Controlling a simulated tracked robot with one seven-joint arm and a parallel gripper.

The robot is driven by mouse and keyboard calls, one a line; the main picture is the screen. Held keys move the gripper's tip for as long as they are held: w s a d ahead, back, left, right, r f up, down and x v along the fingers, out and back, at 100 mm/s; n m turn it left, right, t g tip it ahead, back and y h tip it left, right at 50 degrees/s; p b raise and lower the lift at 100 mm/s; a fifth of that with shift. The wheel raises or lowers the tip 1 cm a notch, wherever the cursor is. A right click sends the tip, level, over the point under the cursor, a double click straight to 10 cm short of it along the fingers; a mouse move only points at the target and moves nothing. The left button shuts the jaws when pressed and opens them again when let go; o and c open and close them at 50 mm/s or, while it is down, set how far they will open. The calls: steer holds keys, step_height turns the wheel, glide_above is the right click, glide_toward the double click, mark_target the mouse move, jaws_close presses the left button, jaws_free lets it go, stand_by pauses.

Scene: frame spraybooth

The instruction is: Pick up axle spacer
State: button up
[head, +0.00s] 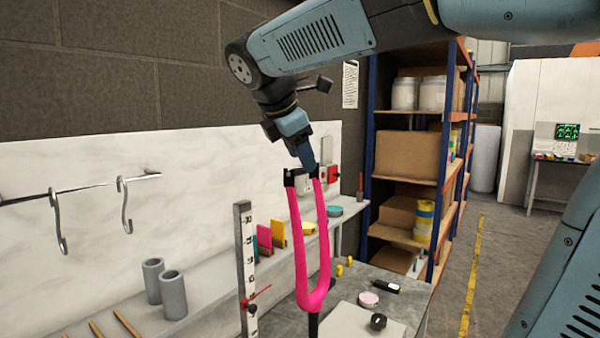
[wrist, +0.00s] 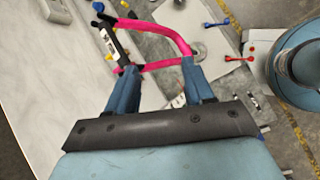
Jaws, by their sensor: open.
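A pink fork (head: 311,285) stands upright in the head view, its two legs pointing up; it also shows in the wrist view (wrist: 160,66). A dark bar with a pale patch, which looks like the axle spacer (wrist: 110,42), spans the two leg ends in the wrist view. In the head view the spacer (head: 290,177) is partly hidden by my gripper. My gripper (head: 306,160) is above the fork ends, fingers pointing down. In the wrist view my gripper (wrist: 160,68) is open, and the bar lies beyond its left finger, not between the fingers.
An upright scale post (head: 246,270) stands left of the fork. A ledge behind holds grey cylinders (head: 163,285) and coloured panels (head: 272,235). Shelving (head: 410,160) stands at right.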

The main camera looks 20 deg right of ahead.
steer(key=w+a+r+n+h, duration=0.2)
steer(key=w+a+r+n, duration=0.2)
steer(key=w+r+n, duration=0.15)
glide_toward(300, 167)
steer(key=x, duration=0.4)
steer(key=shift+w+d+r, duration=0.15)
steer(key=shift+w+d, duration=0.1)
steer(key=shift+d, duration=0.25)
steer(key=shift+a+x, duration=0.2)
steer(key=shift+x, duration=2.4)
steer(key=shift+w, duration=0.15)
jaws_close()
